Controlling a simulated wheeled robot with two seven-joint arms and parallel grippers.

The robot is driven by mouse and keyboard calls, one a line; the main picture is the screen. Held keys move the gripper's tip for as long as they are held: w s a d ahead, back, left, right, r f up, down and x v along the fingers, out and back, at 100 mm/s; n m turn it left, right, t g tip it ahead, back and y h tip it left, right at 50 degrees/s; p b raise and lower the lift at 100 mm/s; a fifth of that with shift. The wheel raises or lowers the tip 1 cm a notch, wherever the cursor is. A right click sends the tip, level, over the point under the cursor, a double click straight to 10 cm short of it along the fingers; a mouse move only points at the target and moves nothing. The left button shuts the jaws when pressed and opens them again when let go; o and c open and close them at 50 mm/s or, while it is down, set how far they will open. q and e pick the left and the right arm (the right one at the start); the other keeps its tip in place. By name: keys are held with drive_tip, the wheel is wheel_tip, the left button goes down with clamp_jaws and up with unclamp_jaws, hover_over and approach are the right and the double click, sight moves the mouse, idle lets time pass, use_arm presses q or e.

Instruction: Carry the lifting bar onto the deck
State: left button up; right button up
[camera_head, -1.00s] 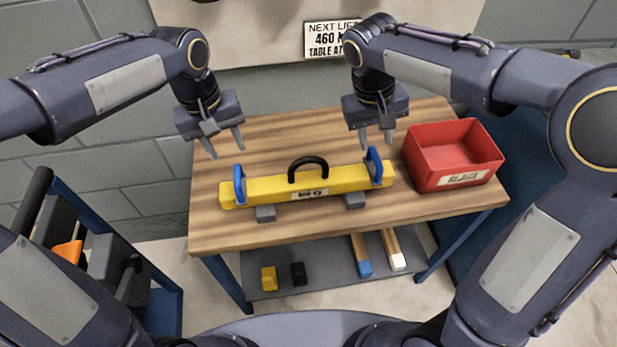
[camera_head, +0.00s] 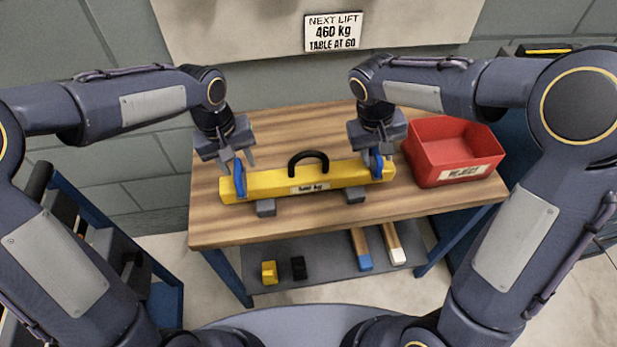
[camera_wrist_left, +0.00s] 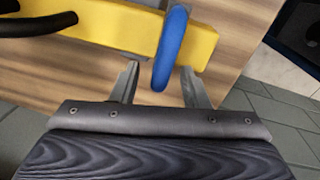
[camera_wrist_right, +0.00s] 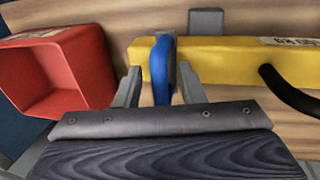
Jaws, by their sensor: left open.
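The yellow lifting bar (camera_head: 270,184) lies across two grey blocks on the wooden table, with a black hoop handle (camera_head: 309,156) in its middle and a blue loop near each end. My left gripper (camera_head: 238,164) is open, its fingers on either side of the left blue loop (camera_wrist_left: 171,46), with gaps visible in the left wrist view. My right gripper (camera_head: 378,160) is open around the right blue loop (camera_wrist_right: 163,70), also with gaps. Neither gripper holds anything. I cannot tell which surface is the deck.
A red bin (camera_head: 432,172) stands on the table just right of the bar. The wooden table (camera_head: 225,236) has a lower shelf (camera_head: 320,272) with small yellow and black pieces and two tipped bars. A blue-framed rack (camera_head: 166,303) stands at the left. A sign (camera_head: 332,32) hangs behind.

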use_arm(q)
clamp_jaws()
use_arm(e)
clamp_jaws()
use_arm(q)
drive_tip(key=shift+r, duration=0.15)
use_arm(e)
drive_tip(key=shift+r, duration=0.1)
idle(0.9)
